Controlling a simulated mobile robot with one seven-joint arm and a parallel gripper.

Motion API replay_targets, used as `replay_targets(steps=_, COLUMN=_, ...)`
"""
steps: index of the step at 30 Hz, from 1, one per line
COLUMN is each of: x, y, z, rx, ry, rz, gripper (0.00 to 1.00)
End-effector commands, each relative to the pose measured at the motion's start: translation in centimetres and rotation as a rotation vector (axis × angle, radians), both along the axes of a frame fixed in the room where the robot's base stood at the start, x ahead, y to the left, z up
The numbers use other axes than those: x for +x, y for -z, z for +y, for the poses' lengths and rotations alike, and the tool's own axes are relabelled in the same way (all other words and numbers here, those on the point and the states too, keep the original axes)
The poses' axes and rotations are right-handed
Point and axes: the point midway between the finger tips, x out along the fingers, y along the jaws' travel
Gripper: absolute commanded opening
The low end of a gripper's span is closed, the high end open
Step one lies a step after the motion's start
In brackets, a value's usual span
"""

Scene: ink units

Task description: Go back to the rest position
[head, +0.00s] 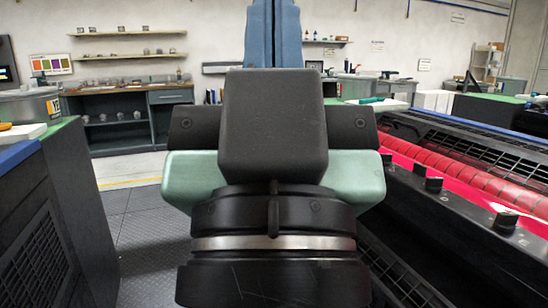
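My gripper (274,20) is in the middle of the head view, seen from behind. Its black wrist and mint-green sides fill the centre. Two blue fingers rise above the black block, side by side with only a thin seam between them. They look shut, and nothing shows between them. The top edge of the picture cuts off their tips. The arm below the wrist runs out of the bottom of the view.
A press unit with red rollers (460,178) and black knobs stands close on the right. A dark unit with a green top (66,145) stands close on the left. Grey floor (140,225) lies open between. A workbench (125,103) and shelves line the back wall.

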Motion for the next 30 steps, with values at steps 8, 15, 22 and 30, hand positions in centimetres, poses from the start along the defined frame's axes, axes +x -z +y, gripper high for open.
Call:
replay_targets(steps=8, x=0.0, y=-10.2, z=0.0, rx=-0.001, ry=0.001, rz=0.000, gripper=0.00)
replay_targets(steps=15, x=0.0, y=-17.5, z=0.0, rx=-0.001, ry=0.001, rz=0.000, gripper=0.00)
replay_targets(steps=22, x=0.0, y=-23.6, z=0.0, rx=-0.001, ry=0.001, rz=0.000, gripper=0.00)
replay_targets(steps=30, x=0.0, y=-26.1, z=0.0, rx=-0.001, ry=0.000, rz=0.000, gripper=0.00)
